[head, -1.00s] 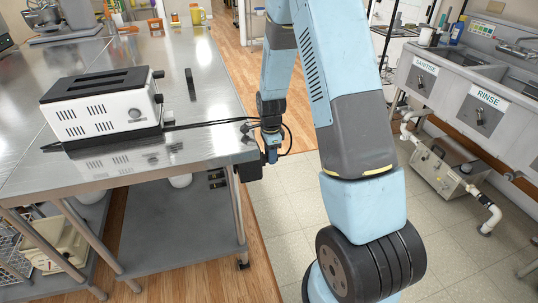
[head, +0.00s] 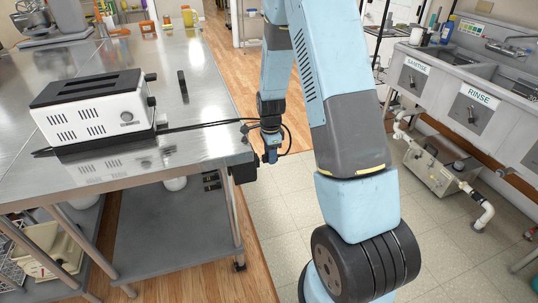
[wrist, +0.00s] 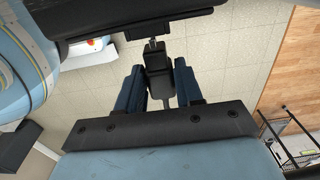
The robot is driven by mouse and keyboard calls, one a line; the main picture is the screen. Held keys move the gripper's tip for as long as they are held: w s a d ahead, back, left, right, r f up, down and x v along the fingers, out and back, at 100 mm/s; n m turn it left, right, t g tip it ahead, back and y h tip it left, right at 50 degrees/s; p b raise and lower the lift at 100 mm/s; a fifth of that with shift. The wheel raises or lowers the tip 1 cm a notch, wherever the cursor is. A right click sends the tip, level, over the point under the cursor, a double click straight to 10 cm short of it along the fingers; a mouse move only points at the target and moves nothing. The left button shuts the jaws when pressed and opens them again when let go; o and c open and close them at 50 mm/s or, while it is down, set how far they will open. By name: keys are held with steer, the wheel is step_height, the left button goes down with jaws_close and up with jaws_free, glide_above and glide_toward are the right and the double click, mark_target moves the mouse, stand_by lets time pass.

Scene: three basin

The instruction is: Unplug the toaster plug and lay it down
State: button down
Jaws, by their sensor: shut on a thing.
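The white toaster (head: 95,115) with a black top stands on the steel table. Its black cord (head: 205,125) runs right across the tabletop to the table's right end. My gripper (head: 270,157) is just off that end, beside a black box (head: 243,172) under the table corner. In the wrist view, my gripper (wrist: 159,88) has its two dark blue fingers shut on the dark plug (wrist: 158,75). A small metal part shows at the plug's far end, near a dark block (wrist: 157,27). I cannot tell whether they still touch. The head view hides most of the plug.
The steel table (head: 190,60) has bare top right of the toaster, where a small black object (head: 183,86) stands. A lower shelf (head: 170,225) is underneath. Sinks (head: 470,100) and a metal box with pipes (head: 435,170) stand at right. Tiled floor is open between.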

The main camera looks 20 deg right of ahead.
steer(key=shift+d, duration=0.15)
steer(key=shift+d, duration=0.65)
